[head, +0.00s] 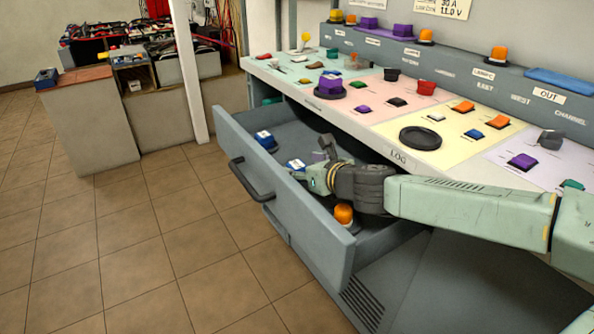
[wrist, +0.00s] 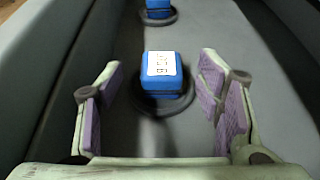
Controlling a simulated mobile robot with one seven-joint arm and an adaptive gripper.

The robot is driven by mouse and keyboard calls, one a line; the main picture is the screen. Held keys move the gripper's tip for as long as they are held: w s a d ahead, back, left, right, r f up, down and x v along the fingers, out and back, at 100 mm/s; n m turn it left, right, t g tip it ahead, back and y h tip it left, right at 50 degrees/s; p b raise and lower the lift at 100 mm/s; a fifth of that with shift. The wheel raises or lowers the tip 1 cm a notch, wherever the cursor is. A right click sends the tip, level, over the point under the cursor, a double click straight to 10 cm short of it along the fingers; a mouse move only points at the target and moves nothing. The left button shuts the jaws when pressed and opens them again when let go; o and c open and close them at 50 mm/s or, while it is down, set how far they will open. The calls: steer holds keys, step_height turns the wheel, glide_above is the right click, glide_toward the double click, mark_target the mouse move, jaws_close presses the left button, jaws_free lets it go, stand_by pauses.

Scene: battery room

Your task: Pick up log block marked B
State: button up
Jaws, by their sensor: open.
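A blue block with a white label (wrist: 162,76) sits on a dark round base in the open drawer. The label's lettering seems to include a B, but it is blurred. In the head view this appears to be the nearer blue block (head: 296,165). My gripper (wrist: 160,82) is open and empty, its purple-padded fingers to the left and right of the block with gaps on both sides. In the head view my gripper (head: 313,178) is low inside the drawer, beside that block, and my arm hides part of the drawer.
A second blue block (wrist: 158,8) stands farther along the drawer; it also shows in the head view (head: 265,140). An orange knob (head: 343,213) is at the drawer's near end. Drawer walls (head: 290,199) flank my gripper. The console top (head: 440,150) overhangs the drawer.

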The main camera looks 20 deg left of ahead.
mark_target(298, 166)
steer(key=x, duration=0.4)
steer(key=shift+w+f+p, duration=0.1)
steer(key=shift+p, duration=0.2)
steer(key=c, duration=1.2)
